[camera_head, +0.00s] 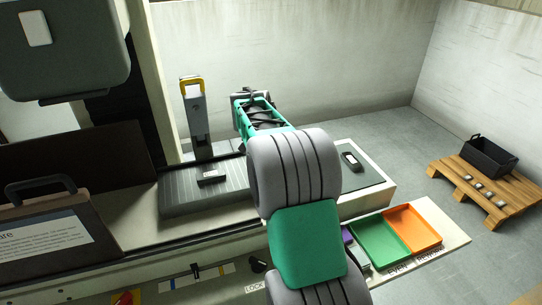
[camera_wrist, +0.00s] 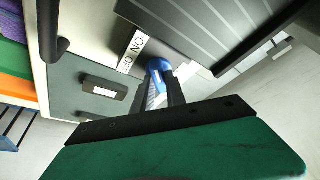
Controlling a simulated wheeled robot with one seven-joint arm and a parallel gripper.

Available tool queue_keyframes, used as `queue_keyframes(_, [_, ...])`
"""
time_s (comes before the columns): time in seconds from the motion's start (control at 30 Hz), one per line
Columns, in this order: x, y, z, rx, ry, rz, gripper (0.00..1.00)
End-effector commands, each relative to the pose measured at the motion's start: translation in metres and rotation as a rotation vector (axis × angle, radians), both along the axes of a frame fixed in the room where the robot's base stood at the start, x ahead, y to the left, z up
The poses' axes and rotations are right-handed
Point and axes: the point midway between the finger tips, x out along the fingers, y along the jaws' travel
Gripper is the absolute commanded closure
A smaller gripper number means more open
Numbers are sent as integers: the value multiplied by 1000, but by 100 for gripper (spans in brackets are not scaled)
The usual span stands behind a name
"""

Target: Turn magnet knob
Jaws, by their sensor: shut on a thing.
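The magnet knob (camera_wrist: 157,67) is blue and shows in the wrist view at the side of a grey ribbed block (camera_wrist: 217,30). A white ON/OFF label (camera_wrist: 132,50) sits beside it. My gripper (camera_wrist: 161,88) has its two dark fingers closed around the knob. The fingers partly cover the knob, and I cannot tell its exact turned position. In the head view the ribbed block (camera_head: 178,200) lies on the bench with a small dark part (camera_head: 211,177) on top. My arm hides the knob and fingertips there.
A dark green mat (camera_head: 375,179) holds a small part (camera_head: 350,161) right of my arm. Green (camera_head: 378,241) and orange (camera_head: 413,229) trays lie in front of it. A yellow-topped grey post (camera_head: 196,115) stands behind the block. A pallet (camera_head: 510,185) with a black bin (camera_head: 489,157) is far right.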

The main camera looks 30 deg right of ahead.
Motion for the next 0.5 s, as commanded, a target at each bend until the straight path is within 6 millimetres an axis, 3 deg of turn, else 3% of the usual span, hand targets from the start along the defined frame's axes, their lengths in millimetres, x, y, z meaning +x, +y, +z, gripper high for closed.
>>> queue_keyframes(0.5, [2,-1,3,-3,-7,-45,100])
